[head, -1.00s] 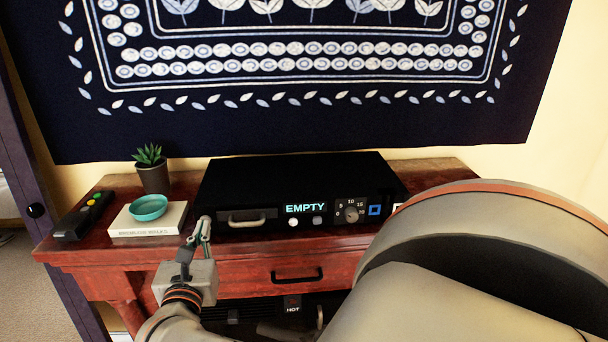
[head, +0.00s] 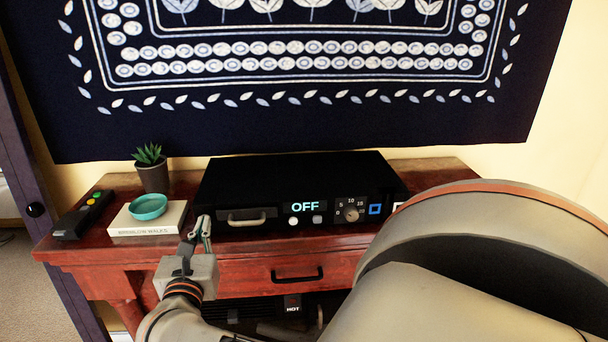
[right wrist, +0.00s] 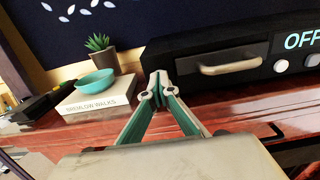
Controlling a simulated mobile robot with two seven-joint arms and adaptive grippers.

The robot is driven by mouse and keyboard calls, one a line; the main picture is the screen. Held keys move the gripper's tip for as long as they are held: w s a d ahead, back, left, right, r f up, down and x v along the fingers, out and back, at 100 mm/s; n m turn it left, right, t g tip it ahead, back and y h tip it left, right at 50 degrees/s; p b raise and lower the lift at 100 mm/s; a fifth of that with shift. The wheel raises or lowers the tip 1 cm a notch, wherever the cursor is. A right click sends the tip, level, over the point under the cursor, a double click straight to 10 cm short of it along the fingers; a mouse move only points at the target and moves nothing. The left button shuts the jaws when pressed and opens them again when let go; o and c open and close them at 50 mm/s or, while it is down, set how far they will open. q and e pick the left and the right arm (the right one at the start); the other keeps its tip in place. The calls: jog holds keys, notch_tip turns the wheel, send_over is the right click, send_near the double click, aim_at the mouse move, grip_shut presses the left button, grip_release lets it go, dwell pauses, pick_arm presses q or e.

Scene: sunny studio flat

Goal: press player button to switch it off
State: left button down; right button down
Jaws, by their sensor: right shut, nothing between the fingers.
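The player (head: 288,172) is a wide black box on the red wooden table. Its display (head: 305,207) reads OFF, also in the right wrist view (right wrist: 301,39). Below the display sit a white round button (head: 293,221) and a grey button (head: 317,219). A dial (head: 351,212) and a blue square mark are to their right. My right gripper (head: 203,222) is shut and empty, at the front left corner of the player, left of its metal handle (head: 247,217) and apart from the buttons. Its closed fingertips (right wrist: 158,84) show in the right wrist view. My left gripper is not in view.
Left of the player stand a potted succulent (head: 152,172), a teal bowl (head: 147,206) on a white book (head: 122,228), and a black remote (head: 84,214). A drawer handle (head: 297,275) is on the table front. A dark patterned cloth hangs behind.

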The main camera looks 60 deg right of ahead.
jog(key=v, duration=0.7)
dwell(0.7)
jog(key=shift+d, duration=0.1)
dwell(0.3)
